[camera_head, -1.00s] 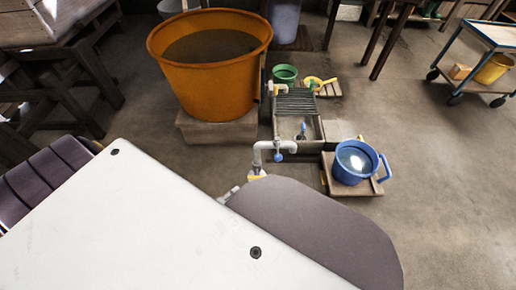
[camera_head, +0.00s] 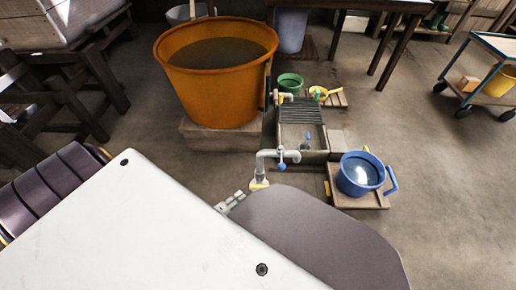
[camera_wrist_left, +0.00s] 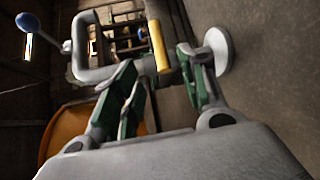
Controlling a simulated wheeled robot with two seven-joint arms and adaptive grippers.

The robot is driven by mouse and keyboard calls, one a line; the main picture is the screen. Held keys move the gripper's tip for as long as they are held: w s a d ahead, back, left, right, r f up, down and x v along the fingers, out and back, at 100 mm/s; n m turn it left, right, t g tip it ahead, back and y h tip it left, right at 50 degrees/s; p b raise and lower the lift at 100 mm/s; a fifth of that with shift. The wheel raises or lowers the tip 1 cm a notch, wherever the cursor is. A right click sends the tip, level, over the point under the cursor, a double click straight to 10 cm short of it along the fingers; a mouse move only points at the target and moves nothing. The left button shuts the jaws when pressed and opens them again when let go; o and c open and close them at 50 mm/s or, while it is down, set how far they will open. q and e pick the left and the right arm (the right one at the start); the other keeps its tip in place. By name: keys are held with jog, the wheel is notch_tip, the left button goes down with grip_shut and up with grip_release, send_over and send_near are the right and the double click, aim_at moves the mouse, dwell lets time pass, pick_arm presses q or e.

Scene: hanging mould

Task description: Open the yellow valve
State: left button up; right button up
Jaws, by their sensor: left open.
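The yellow valve handle (camera_head: 259,186) shows at the foot of a grey pipe (camera_head: 264,160), in front of the orange tub. In the left wrist view the yellow handle (camera_wrist_left: 158,46) is an upright bar beside the grey pipe (camera_wrist_left: 84,45). My left gripper (camera_head: 231,202) shows only in part, just left of the handle, behind my own white and dark panels. In the left wrist view my left gripper (camera_wrist_left: 160,66) is open, its green-grey fingers on either side of the handle's lower end. I cannot tell whether they touch it. My right gripper is not in view.
A blue-knobbed tap lever (camera_head: 281,166) sits on the pipe's outlet. A large orange tub (camera_head: 214,85) stands behind on a block. A blue bucket (camera_head: 358,174) sits on a board to the right. A trolley (camera_head: 490,60) stands far right.

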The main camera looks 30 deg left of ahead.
aim_at(258, 187)
pick_arm(q)
jog(key=b+x, duration=0.3)
jog(key=x, duration=0.9)
jog(key=shift+w+f+b, duration=0.15)
jog(key=shift+w+b, duration=0.1)
jog(key=shift+b, duration=0.15)
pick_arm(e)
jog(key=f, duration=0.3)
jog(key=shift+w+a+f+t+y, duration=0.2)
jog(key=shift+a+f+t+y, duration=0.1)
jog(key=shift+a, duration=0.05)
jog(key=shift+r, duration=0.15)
pick_arm(q)
jog(key=shift+c, duration=1.2)
grip_shut()
